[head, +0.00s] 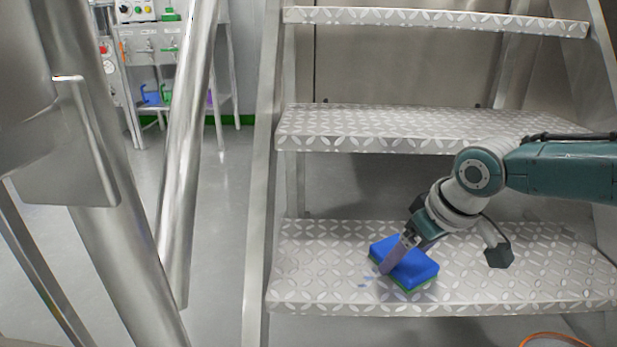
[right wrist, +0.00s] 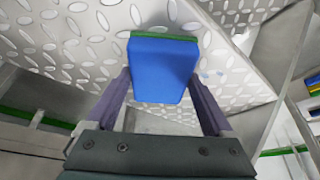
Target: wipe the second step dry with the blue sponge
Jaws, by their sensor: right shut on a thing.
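The blue sponge (head: 414,270), with a green underside, is on the lowest step in view (head: 325,265), a patterned metal tread. My right gripper (head: 393,262) is shut on the sponge. In the right wrist view the sponge (right wrist: 163,68) sits between the two purple-grey fingers (right wrist: 160,105), its green layer towards the tread. What lies under the sponge is hidden. My left gripper is not in view.
Two more treads rise above, a middle one (head: 380,120) and a top one (head: 430,20). A steel rail (head: 187,150) stands left of the stairs. An equipment rack (head: 160,60) is at the back left. An orange cable (head: 550,337) shows at the bottom right.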

